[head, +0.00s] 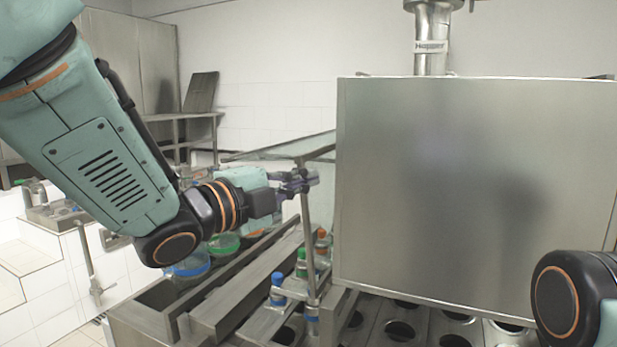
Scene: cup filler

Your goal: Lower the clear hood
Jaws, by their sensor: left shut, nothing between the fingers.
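The clear hood (285,149) shows as a greenish see-through sheet with a metal edge, left of the large steel box. It lies tilted, and its right end is hidden behind the box. A thin upright metal post (308,240) stands below its near corner. My left gripper (308,179) is shut and empty, just under the hood's near edge and in front of or against the post; I cannot tell whether it touches. My right arm shows at the lower right, but its gripper is out of view.
The large steel box (440,180) fills the right side, with a hopper pipe (432,45) above it. Bottles with blue (278,279) and green (301,255) caps stand beside the steel rail. Round holes (400,331) line the plate below the box. A sink (60,215) is at left.

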